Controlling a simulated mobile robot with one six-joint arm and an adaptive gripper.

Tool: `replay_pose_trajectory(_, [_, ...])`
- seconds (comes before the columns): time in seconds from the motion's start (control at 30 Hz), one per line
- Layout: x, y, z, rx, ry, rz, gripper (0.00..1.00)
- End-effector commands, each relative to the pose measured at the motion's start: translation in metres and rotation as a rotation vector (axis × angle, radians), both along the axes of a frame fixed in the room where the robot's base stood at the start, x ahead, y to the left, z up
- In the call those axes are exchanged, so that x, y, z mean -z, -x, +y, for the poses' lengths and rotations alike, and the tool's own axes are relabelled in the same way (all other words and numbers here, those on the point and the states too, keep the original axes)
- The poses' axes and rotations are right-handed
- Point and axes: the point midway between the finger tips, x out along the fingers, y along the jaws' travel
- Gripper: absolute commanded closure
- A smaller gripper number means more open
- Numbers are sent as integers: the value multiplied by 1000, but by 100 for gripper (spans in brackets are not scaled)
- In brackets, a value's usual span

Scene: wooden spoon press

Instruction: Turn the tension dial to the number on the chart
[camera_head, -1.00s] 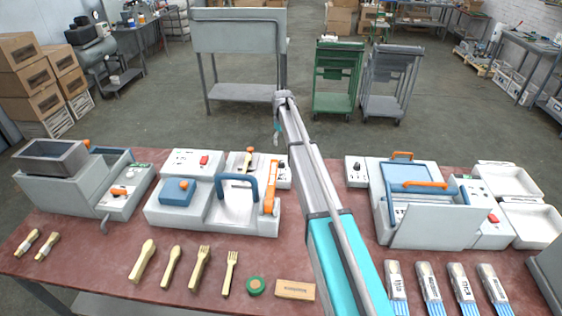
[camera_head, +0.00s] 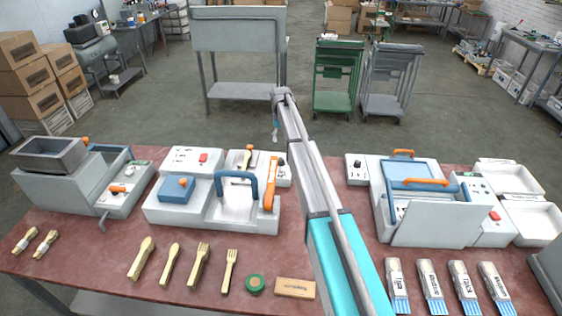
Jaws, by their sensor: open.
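A white control box (camera_head: 356,172) with a dark round knob (camera_head: 357,163) stands left of the right-hand press (camera_head: 436,222). Another dark knob (camera_head: 281,162) shows on the white unit behind the middle press (camera_head: 240,212), close to my arm. I cannot tell which knob is the tension dial. No chart or number is legible in this view. My arm rises from the bottom to a bend above the table's far edge, and a short teal part hangs below the bend.
Wooden spoons (camera_head: 142,259) and forks (camera_head: 229,271), a green tape roll (camera_head: 255,284) and a labelled wooden block (camera_head: 295,288) lie along the front of the red table (camera_head: 190,300). Labelled brushes (camera_head: 432,289) lie at the right. A grey machine (camera_head: 75,180) stands left.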

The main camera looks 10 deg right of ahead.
Motion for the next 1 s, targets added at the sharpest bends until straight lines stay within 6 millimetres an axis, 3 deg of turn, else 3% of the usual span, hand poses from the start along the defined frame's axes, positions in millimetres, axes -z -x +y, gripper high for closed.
replay_pose_trajectory(1.0, [80, 0, 0, 0, 0, 0, 21])
